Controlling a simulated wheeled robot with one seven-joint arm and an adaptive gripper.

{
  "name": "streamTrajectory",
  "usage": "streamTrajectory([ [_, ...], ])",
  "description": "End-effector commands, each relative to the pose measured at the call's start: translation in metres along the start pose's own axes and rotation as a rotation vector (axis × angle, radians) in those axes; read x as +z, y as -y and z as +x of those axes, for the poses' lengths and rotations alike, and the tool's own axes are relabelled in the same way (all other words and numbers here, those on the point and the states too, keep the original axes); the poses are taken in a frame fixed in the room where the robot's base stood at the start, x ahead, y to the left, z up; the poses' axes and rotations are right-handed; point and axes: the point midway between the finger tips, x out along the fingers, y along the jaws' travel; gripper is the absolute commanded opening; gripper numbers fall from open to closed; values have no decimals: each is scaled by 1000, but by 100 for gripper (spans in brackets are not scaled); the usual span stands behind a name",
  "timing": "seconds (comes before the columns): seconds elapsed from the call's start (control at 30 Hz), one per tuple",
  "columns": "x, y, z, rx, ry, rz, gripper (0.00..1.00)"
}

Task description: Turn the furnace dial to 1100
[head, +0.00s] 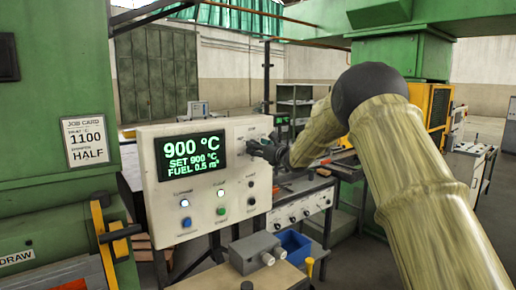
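The light grey control panel (160,222) stands left of centre in the head view. Its dark display (191,156) reads 900 °C, SET 900 °C and FUEL 0.5 m³ in green. My arm comes in from the right, and my dark gripper (256,149) is at the panel's upper right, beside the display. The dial itself is not clearly visible; the gripper covers that part of the panel. I cannot tell whether the fingers touch or grasp it. A job card (86,138) on the green housing at left reads 1100 and HALF.
A grey box (252,254) and a blue bin (294,246) sit below the panel. Yellow-edged green machinery (108,240) stands at left. Benches fill the right background.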

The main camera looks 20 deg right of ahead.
Motion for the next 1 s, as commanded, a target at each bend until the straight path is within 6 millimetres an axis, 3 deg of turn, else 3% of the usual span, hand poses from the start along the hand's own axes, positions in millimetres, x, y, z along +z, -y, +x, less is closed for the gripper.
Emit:
streamTrajectory([
  [0.03,0,0,0,0,0,0,40],
  [0.2,0,0,0,0,0,0,12],
  [0.63,-4,0,0,0,0,38,12],
  [1.0,-6,-1,0,0,0,194,12],
])
